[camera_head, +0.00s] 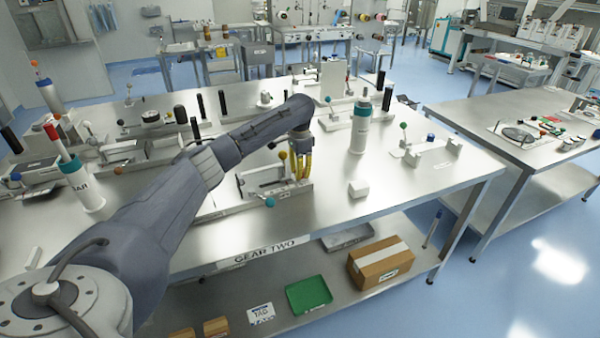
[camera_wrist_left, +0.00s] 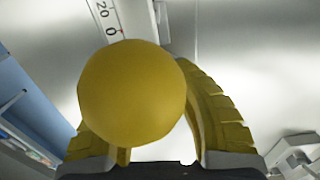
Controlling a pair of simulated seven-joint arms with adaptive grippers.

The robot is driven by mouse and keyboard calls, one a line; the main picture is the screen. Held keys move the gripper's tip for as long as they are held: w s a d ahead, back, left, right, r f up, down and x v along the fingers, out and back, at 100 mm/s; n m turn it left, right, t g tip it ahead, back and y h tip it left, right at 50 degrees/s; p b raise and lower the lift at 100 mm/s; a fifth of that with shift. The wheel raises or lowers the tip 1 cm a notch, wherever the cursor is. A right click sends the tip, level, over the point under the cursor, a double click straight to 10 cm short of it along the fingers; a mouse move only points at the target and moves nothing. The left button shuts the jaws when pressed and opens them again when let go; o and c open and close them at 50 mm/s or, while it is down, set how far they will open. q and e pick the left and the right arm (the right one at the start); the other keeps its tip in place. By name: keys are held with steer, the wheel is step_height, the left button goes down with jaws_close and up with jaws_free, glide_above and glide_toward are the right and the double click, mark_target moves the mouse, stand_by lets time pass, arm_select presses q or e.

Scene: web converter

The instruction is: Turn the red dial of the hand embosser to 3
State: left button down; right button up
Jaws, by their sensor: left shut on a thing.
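My left gripper (camera_head: 300,168), with yellow fingers, points down over a metal fixture (camera_head: 260,180) on the near steel bench. In the left wrist view, a large yellow ball knob (camera_wrist_left: 132,95) sits between the two fingers of the left gripper (camera_wrist_left: 155,130), which is shut on it. The knob hides part of the left finger and what lies below. A white scale strip (camera_wrist_left: 107,18) marked 20 and 0 shows just beyond the knob. I cannot make out a red dial or tell which device is the hand embosser. My right gripper is not in view.
A teal ball (camera_head: 269,202) is at the fixture's near side. The bench's front right is mostly clear. A second table (camera_head: 462,112) stands across an aisle.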

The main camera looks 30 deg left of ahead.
arm_select(q)
steer(key=m, duration=0.6)
steer(key=shift+m, duration=0.3)
stand_by(0.4)
steer(key=c, duration=1.1)
jaws_free()
steer(key=shift+o, duration=0.2)
step_height(320, 180, up, 12)
steer(key=shift+r, duration=0.1)
